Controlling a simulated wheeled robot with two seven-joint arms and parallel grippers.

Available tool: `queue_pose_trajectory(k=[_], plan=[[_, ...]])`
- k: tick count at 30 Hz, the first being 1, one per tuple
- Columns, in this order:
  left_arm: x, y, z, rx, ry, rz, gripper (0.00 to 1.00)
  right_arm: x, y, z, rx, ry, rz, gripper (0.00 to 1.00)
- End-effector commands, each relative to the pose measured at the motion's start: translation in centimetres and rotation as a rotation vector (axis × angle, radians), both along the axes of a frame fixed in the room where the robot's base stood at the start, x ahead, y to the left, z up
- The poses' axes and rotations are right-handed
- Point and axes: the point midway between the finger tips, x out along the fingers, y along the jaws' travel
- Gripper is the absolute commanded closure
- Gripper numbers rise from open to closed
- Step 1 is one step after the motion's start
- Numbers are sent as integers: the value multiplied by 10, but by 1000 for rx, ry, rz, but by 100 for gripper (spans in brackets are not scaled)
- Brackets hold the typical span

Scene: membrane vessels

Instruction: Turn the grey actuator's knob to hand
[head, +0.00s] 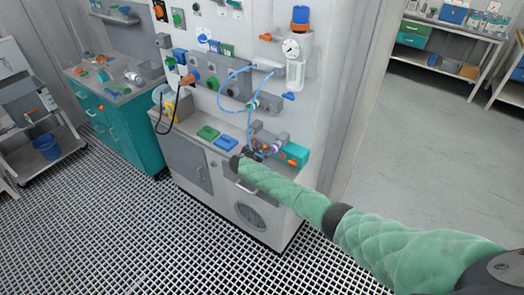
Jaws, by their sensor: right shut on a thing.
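The grey actuator (264,136) sits on the white panel's ledge, low at its right side. My right arm, in a green padded sleeve, comes in from the lower right. Its black wrist bends at the ledge, and my right gripper (262,152) is at the front of the grey actuator. The right gripper is shut on a small part there, which seems to be the actuator's knob; the fingers largely hide it, and its setting cannot be read. My left gripper is not in view.
A teal block with an orange end (294,154) stands just right of the gripper. A blue tube (222,88) loops down the panel near it. A green tray (208,132) and a blue tray (226,142) lie left on the ledge. The floor at the right is clear.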

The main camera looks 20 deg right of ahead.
Motion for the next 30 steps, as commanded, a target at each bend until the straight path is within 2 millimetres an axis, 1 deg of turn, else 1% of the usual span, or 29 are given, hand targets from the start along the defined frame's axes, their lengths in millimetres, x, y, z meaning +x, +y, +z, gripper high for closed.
queue_pose_trajectory(k=[1,14,15,16,26,30], plan=[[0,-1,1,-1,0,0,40,2,-3,4,-7,1,-2,97],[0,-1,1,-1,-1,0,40,3,-4,4,-13,9,-2,97],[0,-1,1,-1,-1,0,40,3,-4,4,-13,9,-2,71],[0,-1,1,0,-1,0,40,3,-4,4,-13,9,-2,67],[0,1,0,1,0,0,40,0,0,1,-11,10,0,67],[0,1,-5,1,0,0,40,-6,7,3,-9,9,1,67]])
